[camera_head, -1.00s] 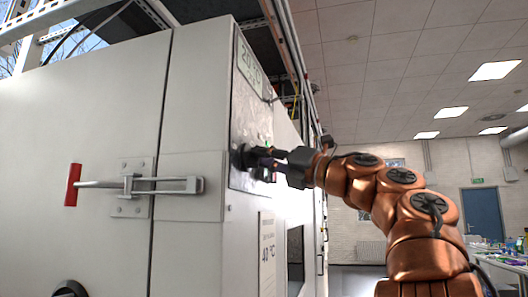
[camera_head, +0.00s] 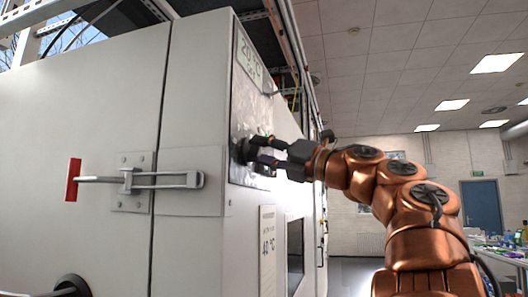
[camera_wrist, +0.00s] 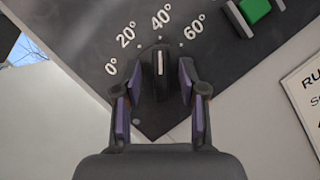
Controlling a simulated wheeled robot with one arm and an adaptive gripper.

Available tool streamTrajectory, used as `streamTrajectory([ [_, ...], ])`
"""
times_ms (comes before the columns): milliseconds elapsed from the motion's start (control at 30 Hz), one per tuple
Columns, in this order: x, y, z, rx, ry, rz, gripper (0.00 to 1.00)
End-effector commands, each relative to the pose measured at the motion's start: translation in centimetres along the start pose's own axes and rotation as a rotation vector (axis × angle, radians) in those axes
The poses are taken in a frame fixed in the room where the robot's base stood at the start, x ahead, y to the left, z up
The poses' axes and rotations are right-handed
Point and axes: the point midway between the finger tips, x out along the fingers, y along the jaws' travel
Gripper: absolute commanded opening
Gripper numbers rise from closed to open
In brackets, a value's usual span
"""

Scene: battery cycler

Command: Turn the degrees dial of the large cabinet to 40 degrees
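The degrees dial (camera_wrist: 160,72) is a black knob with a white pointer line on the cabinet's grey panel. In the wrist view its pointer points straight up, toward the 40° mark (camera_wrist: 161,17). Marks 0°, 20° and 60° stand around it. My gripper (camera_wrist: 160,80) has its two purple-padded fingers apart, one on each side of the dial. Narrow gaps seem to show beside the knob. In the head view my gripper (camera_head: 256,154) is at the panel of the large cabinet (camera_head: 200,90), and the dial (camera_head: 239,150) is partly hidden behind the fingers.
A display (camera_head: 249,62) above the dial seems to read about 20 °C. A green button (camera_wrist: 255,9) is near the dial. A paper label (camera_head: 267,246) reading 40 °C is below. A red-ended latch handle (camera_head: 73,180) sticks out at left. Free room lies to the right.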

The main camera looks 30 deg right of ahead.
Motion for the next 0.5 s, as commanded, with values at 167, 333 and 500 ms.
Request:
streamTrajectory([
  [167,0.0,0.0,0.0,0.0,0.0,-0.001,0.42],
  [333,-0.5,-0.1,0.0,0.0,0.0,-0.001,0.42],
  [500,-2.4,0.0,0.0,0.0,-0.001,-0.003,0.42],
])
